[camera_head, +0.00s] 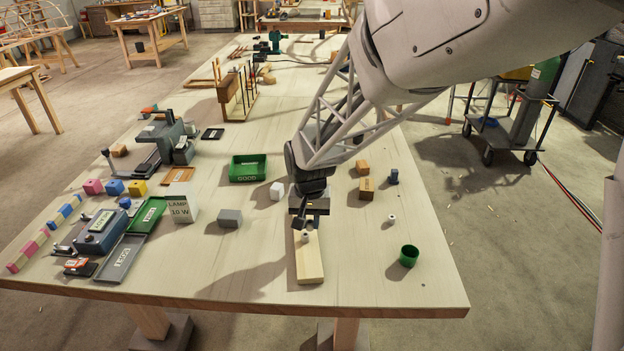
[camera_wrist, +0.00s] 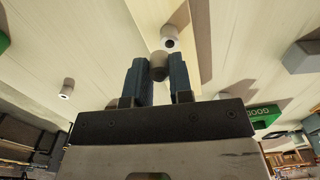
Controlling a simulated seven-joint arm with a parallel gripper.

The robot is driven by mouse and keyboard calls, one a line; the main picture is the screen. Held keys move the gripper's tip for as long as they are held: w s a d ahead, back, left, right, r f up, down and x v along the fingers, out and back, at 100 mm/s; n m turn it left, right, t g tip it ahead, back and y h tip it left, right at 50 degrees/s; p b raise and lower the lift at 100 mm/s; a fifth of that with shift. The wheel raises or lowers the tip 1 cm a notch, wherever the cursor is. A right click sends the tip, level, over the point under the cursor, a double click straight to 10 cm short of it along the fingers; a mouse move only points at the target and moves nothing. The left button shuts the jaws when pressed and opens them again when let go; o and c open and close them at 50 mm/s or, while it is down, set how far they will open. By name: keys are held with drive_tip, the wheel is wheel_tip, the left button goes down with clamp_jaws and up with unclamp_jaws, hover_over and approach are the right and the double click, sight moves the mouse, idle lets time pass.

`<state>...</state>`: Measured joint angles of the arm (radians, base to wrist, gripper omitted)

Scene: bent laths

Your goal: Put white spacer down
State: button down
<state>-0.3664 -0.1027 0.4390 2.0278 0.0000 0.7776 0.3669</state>
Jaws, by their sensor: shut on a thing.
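My gripper (camera_head: 302,222) points down over a pale wooden board (camera_head: 309,264) near the table's front edge. In the wrist view its two blue-grey fingers are shut on a small pale spacer (camera_wrist: 159,66), shaded greyish. The head view does not show this held spacer clearly. A second white spacer (camera_wrist: 170,40) with a dark hole stands upright on the board just past the fingertips; it also shows in the head view (camera_head: 305,237). A third white spacer (camera_head: 392,219) stands on the table to the right, also in the wrist view (camera_wrist: 66,90). I cannot tell whether the held spacer touches anything.
A green cup (camera_head: 409,256) stands right of the board. Wooden blocks (camera_head: 364,187) and a dark blue piece (camera_head: 393,177) lie behind it. The front right tabletop is mostly clear.

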drive_tip(key=shift+w+a+f, duration=0.1)
drive_tip(key=shift+w+a, duration=0.2)
drive_tip(key=shift+w, duration=0.5)
drive_tip(key=shift+w+a+f, duration=0.1)
drive_tip(key=shift+w+a, duration=0.2)
drive_tip(key=shift+w, duration=0.45)
drive_tip(key=shift+f, duration=1.7)
drive_tip(key=shift+f, duration=0.1)
drive_tip(key=c, duration=1)
unclamp_jaws()
drive_tip(key=shift+r, duration=6.15)
